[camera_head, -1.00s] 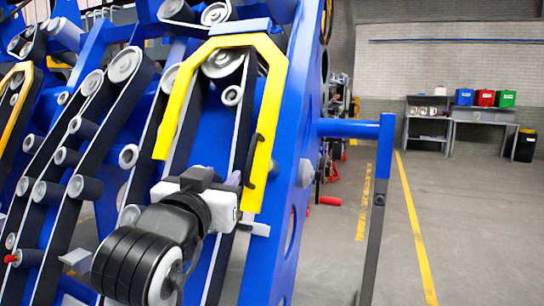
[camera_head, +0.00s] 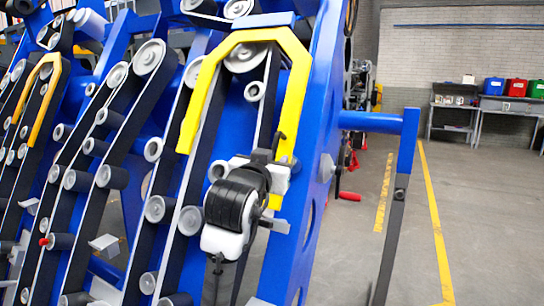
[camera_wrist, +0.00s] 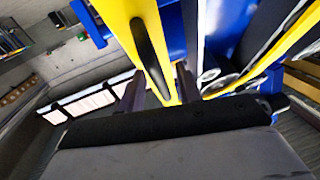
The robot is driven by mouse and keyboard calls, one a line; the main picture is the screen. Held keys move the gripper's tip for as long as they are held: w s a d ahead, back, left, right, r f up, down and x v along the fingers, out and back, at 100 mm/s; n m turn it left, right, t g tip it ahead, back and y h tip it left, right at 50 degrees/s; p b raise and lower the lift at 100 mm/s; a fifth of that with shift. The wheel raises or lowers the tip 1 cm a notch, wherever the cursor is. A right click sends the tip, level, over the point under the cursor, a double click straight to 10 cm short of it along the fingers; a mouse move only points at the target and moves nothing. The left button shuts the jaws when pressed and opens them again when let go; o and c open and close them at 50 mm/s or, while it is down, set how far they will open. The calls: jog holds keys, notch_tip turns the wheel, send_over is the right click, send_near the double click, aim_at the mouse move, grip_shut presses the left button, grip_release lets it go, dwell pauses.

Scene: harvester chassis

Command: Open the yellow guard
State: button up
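The yellow guard (camera_head: 208,85) is an arch-shaped frame over the rollers and belts of the blue machine. Its right leg carries a black handle (camera_head: 279,142), which also shows in the wrist view (camera_wrist: 150,50) as a long dark bar on the yellow surface. My gripper (camera_head: 270,160) is close to the lower part of that right leg, by the handle. In the wrist view my gripper (camera_wrist: 158,85) is open, with one dark finger on each side of the yellow leg and the lower handle. I cannot tell whether the fingers touch it. The wrist hides part of the leg.
A blue rail on a grey post (camera_head: 395,190) stands to the right of the machine. A second, smaller yellow guard (camera_head: 40,90) is at the left. Open floor (camera_head: 480,230) lies to the right, with a bench (camera_head: 500,103) and coloured bins at the back.

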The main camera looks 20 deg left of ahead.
jog(key=shift+w, duration=0.25)
grip_shut()
dwell(0.3)
